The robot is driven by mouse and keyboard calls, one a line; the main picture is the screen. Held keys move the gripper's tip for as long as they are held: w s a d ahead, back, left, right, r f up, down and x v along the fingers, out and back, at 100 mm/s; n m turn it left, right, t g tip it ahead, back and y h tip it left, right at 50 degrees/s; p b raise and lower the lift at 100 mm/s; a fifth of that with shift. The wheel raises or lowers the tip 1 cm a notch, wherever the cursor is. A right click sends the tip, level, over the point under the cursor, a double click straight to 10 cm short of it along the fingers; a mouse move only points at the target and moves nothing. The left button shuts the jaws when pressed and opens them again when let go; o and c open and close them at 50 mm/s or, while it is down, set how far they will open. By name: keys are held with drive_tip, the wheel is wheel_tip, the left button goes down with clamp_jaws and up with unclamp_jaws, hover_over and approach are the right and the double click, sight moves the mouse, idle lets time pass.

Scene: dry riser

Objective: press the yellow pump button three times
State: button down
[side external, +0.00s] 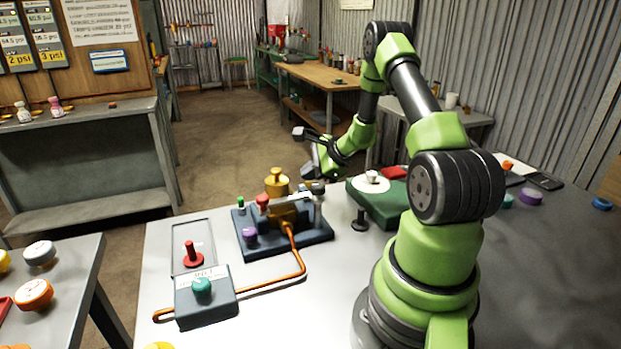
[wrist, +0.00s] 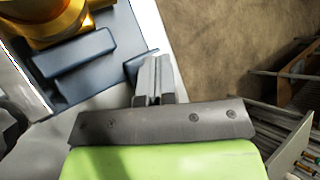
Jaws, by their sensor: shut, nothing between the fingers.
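The yellow pump button (side external: 277,176) is a gold-yellow knob on a wide round body, standing upright at the back of a dark blue base (side external: 248,243). The wrist view shows part of a shiny gold round body (wrist: 45,22) at the upper left, cut off by the frame edge. My gripper (side external: 313,172) is to the right of the button in the side view, apart from it. In the wrist view my gripper (wrist: 154,65) has its fingers together with nothing between them. Its fingertips are beside the dark base's edge, clear of the gold body.
The base also carries red (side external: 263,200), green (side external: 240,203) and purple (side external: 249,236) knobs. An orange hose (side external: 300,262) runs to a grey box with a teal button (side external: 202,288). A green block with a white disc (side external: 371,184) stands at right.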

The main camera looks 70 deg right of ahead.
sight(310, 183)
drive_tip(key=shift+r, duration=1.15)
drive_tip(key=shift+r, duration=2.55)
